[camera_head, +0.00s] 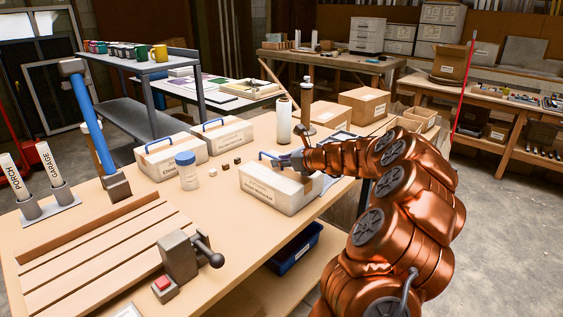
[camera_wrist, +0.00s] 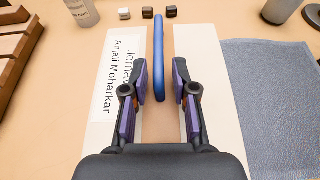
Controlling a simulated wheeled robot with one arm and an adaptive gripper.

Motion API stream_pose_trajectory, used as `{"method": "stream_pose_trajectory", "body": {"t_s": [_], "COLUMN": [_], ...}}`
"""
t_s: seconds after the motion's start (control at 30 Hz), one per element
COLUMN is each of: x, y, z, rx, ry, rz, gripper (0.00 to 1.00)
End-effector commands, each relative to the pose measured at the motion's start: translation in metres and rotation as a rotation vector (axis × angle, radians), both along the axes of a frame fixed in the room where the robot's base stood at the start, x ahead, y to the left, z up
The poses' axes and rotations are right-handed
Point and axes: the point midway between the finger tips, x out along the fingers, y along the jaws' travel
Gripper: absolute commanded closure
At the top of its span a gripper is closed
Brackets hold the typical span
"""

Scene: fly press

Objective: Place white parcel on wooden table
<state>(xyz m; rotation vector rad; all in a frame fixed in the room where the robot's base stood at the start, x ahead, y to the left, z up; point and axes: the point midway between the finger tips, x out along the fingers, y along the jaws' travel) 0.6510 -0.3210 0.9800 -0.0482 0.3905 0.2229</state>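A white parcel (camera_head: 281,190) with a blue handle stands on the near wooden table (camera_head: 232,235), close to its right edge. My gripper (camera_head: 288,160) is directly above it. In the wrist view my gripper (camera_wrist: 161,82) is open, with one finger on each side of the upright blue handle (camera_wrist: 159,55). Gaps show between handle and fingers. The parcel's pale top (camera_wrist: 197,55) has a printed name label (camera_wrist: 118,75). Two similar white parcels with blue handles, a left one (camera_head: 170,157) and a right one (camera_head: 222,135), stand farther back.
A blue-lidded jar (camera_head: 187,172), small cubes (camera_head: 225,167) and a white bottle (camera_head: 284,120) stand nearby. A grey mat (camera_wrist: 270,100) lies right of the parcel. Another wooden table (camera_head: 335,58) stands at the back.

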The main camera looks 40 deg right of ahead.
Motion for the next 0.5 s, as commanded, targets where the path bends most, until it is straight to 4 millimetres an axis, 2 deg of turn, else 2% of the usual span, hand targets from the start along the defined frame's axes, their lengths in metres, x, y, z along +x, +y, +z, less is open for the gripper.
{"method": "stream_pose_trajectory", "body": {"t_s": [0.33,0.5], "x": [-0.001,-0.011], "y": [0.000,-0.003], "z": [0.000,0.004], "rx": [0.001,0.001], "ry": [0.000,0.000], "rz": [0.000,-0.001], "gripper": [0.64,0.64]}}
